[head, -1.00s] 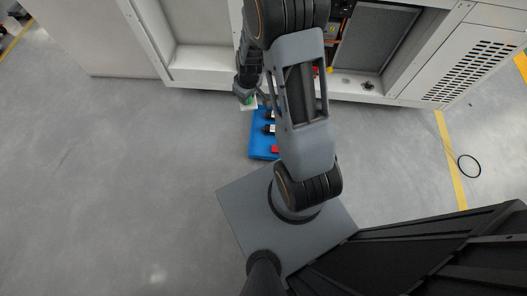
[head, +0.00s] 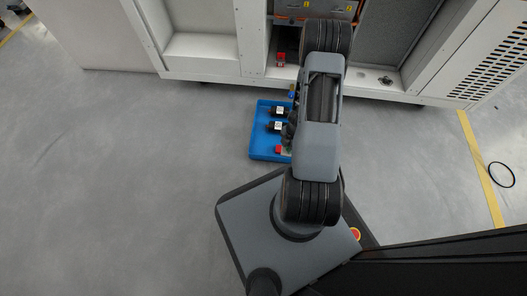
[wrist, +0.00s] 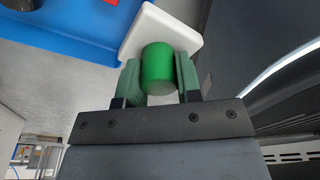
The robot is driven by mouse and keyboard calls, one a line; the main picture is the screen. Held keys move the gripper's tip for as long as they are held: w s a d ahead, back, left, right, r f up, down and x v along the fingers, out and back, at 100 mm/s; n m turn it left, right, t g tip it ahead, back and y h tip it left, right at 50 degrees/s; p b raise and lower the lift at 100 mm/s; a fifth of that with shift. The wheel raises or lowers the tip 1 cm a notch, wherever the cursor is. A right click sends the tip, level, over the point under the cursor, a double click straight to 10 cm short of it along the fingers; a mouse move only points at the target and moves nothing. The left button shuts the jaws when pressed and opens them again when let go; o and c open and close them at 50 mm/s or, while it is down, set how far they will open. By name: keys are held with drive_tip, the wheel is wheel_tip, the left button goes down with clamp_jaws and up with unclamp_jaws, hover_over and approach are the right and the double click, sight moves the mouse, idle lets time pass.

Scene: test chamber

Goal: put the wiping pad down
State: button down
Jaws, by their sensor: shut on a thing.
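The wiping pad is a white slab (wrist: 158,32) with a green cylindrical handle (wrist: 159,70). In the wrist view, my gripper (wrist: 160,80) is shut on the handle, one finger on each side. The white slab sits beyond the fingertips, tilted in the picture. The blue tray (wrist: 45,38) shows past the slab at the upper left. In the head view the blue tray (head: 262,142) lies on the floor in front of the cabinet. My arm covers the tray's right side and most of the gripper there, so contact between pad and tray cannot be told.
The tray holds two black-and-white parts (head: 278,127) and a small red piece (head: 279,150). The open white cabinet (head: 205,60) stands behind it, with a red object (head: 281,60) inside. Floor left of the tray is clear. A black cable loop (head: 501,175) lies far right.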

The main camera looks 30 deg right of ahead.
drive_tip(key=w+a+f, duration=0.2)
drive_tip(key=w+f, duration=0.1)
drive_tip(key=w+a+f+p, duration=0.1)
drive_tip(key=w+a+f, duration=0.1)
drive_tip(key=w+f, duration=0.1)
drive_tip(key=w+a+f, duration=0.1)
drive_tip(key=w+f, duration=0.2)
drive_tip(key=w, duration=0.2)
drive_tip(key=shift+w+a+f+p, duration=0.25)
drive_tip(key=shift+a+f+p, duration=0.05)
drive_tip(key=shift+a, duration=0.1)
drive_tip(key=shift+w+a+f+b, duration=0.15)
drive_tip(key=shift+f+b, duration=0.35)
drive_tip(key=shift+f, duration=0.5)
drive_tip(key=shift+w+f+b, duration=0.2)
drive_tip(key=shift+f+b, duration=0.25)
drive_tip(key=shift+f, duration=0.5)
drive_tip(key=c, duration=0.8)
unclamp_jaws()
drive_tip(key=shift+f, duration=0.15)
